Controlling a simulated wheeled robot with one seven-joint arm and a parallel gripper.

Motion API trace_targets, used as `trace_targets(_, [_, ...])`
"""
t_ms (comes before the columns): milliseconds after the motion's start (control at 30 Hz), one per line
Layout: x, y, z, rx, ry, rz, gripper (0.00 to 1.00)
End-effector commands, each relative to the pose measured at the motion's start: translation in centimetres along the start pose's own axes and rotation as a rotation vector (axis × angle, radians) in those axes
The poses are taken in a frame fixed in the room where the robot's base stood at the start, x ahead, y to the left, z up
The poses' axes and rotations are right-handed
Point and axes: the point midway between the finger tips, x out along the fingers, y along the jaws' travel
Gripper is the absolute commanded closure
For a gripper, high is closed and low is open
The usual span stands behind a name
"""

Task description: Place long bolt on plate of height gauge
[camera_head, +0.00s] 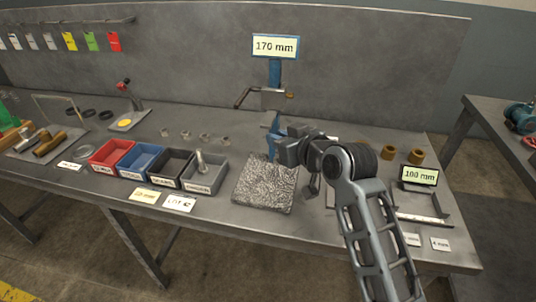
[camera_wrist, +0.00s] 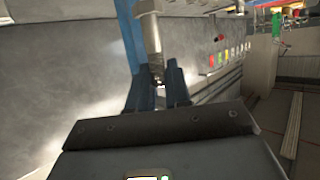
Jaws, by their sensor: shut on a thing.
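The height gauge (camera_head: 274,76) is a blue column at the back of the bench, under a sign reading 170 mm. Its blue post also shows in the wrist view (camera_wrist: 128,32). My gripper (camera_head: 277,150) is low in front of the column. In the wrist view its two dark blue fingers (camera_wrist: 158,86) are shut on a grey metal cylinder, which appears to be the long bolt (camera_wrist: 151,38). The bolt stands roughly upright, its wide end uppermost. Its lower end and the gauge's plate are hidden by my gripper, so I cannot tell whether they touch.
A 100 mm sign (camera_head: 419,175) and brown cylinders (camera_head: 416,156) are at right.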

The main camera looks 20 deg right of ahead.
Motion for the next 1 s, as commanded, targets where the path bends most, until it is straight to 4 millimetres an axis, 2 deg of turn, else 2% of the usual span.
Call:
trace_targets(100, [1.8,-1.1,0.4,-0.001,0.000,-0.002,1.00])
trace_targets(200, [2.5,-1.5,0.6,-0.001,0.000,-0.001,1.00])
trace_targets(300, [2.9,-1.6,1.1,0.000,0.000,0.000,1.00])
trace_targets(500, [3.8,-1.6,3.7,0.001,-0.002,0.000,1.00])
trace_targets(600, [4.0,-1.6,4.4,0.000,0.000,0.001,1.00])
trace_targets(1000, [4.2,-1.6,4.9,0.000,0.001,0.001,1.00])
